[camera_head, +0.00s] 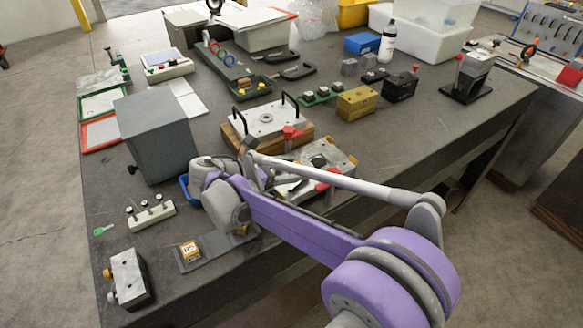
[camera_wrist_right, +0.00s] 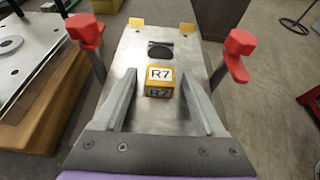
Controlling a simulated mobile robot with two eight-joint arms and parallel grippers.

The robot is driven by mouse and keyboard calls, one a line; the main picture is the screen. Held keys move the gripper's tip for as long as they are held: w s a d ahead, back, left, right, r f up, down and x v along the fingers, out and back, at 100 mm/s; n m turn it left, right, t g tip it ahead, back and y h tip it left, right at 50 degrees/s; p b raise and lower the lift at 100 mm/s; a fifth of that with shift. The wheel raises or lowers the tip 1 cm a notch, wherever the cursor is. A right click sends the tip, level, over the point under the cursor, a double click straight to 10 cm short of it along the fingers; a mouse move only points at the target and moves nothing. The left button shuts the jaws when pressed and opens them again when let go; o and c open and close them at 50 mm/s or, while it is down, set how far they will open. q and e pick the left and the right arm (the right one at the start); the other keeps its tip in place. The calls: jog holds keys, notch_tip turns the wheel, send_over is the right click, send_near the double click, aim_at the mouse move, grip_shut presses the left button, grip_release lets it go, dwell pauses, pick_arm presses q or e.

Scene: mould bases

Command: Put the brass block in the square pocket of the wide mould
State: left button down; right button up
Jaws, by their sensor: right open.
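The wide mould shows in the right wrist view as a long metal plate (camera_wrist_right: 130,45) with red clamps at its sides and yellow corner tabs. In the head view the mould (camera_head: 340,155) is partly covered by my right arm. A yellow-brass block marked R7 (camera_wrist_right: 160,92) is at the plate's middle, upright between my right fingers, in front of a dark round opening. I cannot tell whether it sits in a pocket. My right gripper (camera_wrist_right: 158,75) is open, its fingers apart on either side of the block. My left gripper is not in view.
A mould on a wooden base (camera_head: 265,119) stands beside the wide mould. A grey box (camera_head: 157,135), a gold block (camera_head: 356,103) and a small labelled block (camera_head: 190,250) on a grey strip stand on the dark table.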

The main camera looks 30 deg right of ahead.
jog(key=shift+r, duration=0.2)
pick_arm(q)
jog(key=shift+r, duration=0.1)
pick_arm(e)
jog(key=v, duration=1.2)
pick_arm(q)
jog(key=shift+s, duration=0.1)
pick_arm(e)
jog(key=shift+s+f, duration=0.1)
